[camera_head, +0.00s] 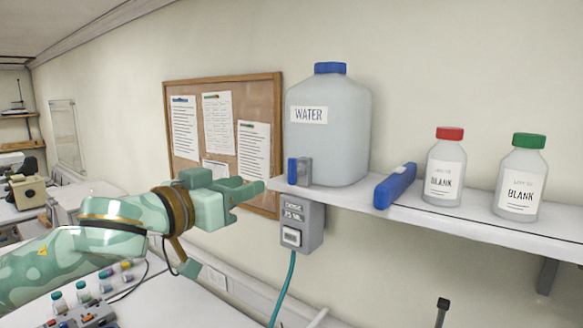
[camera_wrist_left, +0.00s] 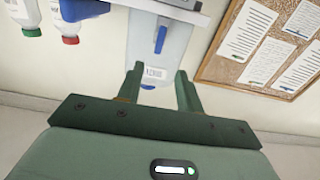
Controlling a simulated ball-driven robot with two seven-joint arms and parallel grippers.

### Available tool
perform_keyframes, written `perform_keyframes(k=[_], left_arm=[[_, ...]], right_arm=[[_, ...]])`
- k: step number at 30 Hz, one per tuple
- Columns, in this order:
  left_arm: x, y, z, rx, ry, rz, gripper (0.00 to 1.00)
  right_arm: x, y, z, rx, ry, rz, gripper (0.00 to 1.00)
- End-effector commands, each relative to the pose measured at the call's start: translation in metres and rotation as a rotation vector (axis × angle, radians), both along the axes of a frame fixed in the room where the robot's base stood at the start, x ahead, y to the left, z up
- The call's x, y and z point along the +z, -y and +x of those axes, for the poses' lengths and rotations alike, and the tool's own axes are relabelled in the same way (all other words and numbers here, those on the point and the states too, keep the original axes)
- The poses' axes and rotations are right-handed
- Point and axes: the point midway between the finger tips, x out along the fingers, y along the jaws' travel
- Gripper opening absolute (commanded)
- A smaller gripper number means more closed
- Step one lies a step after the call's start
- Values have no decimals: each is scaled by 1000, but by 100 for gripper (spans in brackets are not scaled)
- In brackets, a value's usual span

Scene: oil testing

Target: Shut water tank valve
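The translucent water tank (camera_head: 340,130) with a blue cap and a WATER label stands on the wall shelf. Its valve shows a blue upright handle (camera_head: 292,171) on a grey body at the tank's lower front left. My left gripper (camera_head: 248,188) is just left of the valve, near the shelf's left end, apart from the handle. In the left wrist view the picture is upside down. There the two green fingers (camera_wrist_left: 160,88) are spread with nothing between them, and the tank (camera_wrist_left: 142,55) and blue handle (camera_wrist_left: 160,38) lie beyond them. My right gripper is not in view.
The shelf (camera_head: 440,215) also holds a blue device (camera_head: 395,186), a red-capped bottle (camera_head: 445,170) and a green-capped bottle (camera_head: 520,180). A grey dosing box (camera_head: 302,225) with a green hose hangs below the valve. A corkboard (camera_head: 272,120) is behind my gripper.

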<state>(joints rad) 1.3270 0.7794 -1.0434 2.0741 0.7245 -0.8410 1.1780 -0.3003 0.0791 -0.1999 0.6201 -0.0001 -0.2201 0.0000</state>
Motion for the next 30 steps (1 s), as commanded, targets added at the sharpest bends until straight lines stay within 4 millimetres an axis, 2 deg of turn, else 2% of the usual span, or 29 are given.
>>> perform_keyframes(k=[9,15,21,30], left_arm=[[5,49,65,0,2,1,36],[4,72,97,0,3,2,36],[1,82,112,0,3,2,36],[0,84,114,0,3,2,36]], right_arm=[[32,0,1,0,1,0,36],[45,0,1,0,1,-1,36],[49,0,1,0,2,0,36],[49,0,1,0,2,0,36]])
